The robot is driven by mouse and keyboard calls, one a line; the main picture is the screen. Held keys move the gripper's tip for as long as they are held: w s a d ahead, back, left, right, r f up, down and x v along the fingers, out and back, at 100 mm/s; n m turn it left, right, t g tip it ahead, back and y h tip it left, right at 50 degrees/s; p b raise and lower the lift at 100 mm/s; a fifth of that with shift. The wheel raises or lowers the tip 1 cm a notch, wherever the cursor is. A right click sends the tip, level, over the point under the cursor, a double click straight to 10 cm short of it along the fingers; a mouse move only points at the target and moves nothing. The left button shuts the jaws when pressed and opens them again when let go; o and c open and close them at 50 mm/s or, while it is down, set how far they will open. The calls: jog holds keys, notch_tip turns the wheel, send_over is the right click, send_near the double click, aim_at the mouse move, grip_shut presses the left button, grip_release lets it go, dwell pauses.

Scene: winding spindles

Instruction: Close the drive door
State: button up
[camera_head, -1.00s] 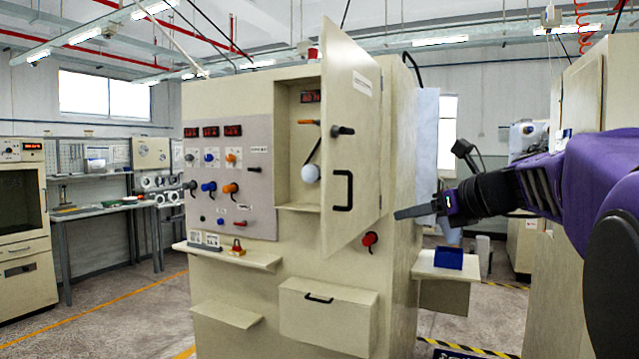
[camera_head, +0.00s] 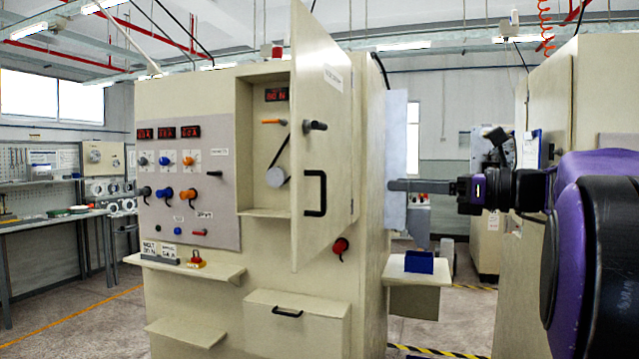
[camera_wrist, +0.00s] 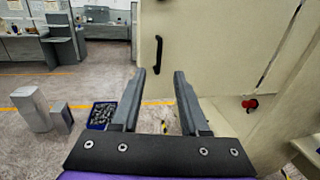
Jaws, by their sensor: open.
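The drive door (camera_head: 325,120) is a tall beige panel on the front of the beige machine (camera_head: 200,300). It stands swung open, sticking out toward the camera, with the lit recess (camera_head: 262,195) behind it exposed. A black bar handle (camera_head: 316,193) and a black latch knob (camera_head: 315,126) are on its outer face. In the wrist view, a beige panel with a black handle (camera_wrist: 157,55) lies ahead, apparently this door. My gripper (camera_head: 390,185) is right of the door and apart from it. Its two fingers (camera_wrist: 162,74) are spread, with nothing between them.
A red knob (camera_head: 340,247) sits on the machine front below the door. A ledge (camera_head: 185,265) and a drawer box (camera_head: 297,318) jut out below. A side shelf (camera_head: 405,274) holds a blue bin (camera_head: 419,262). A beige cabinet (camera_head: 552,100) stands at right.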

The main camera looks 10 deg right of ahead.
aim_at(323, 176)
jog(key=b+x, duration=0.1)
jog(key=x, duration=1.5)
jog(key=shift+w+a, duration=0.15)
jog(key=shift+a, duration=0.05)
jog(key=shift+c, duration=0.2)
grip_shut()
dwell(0.5)
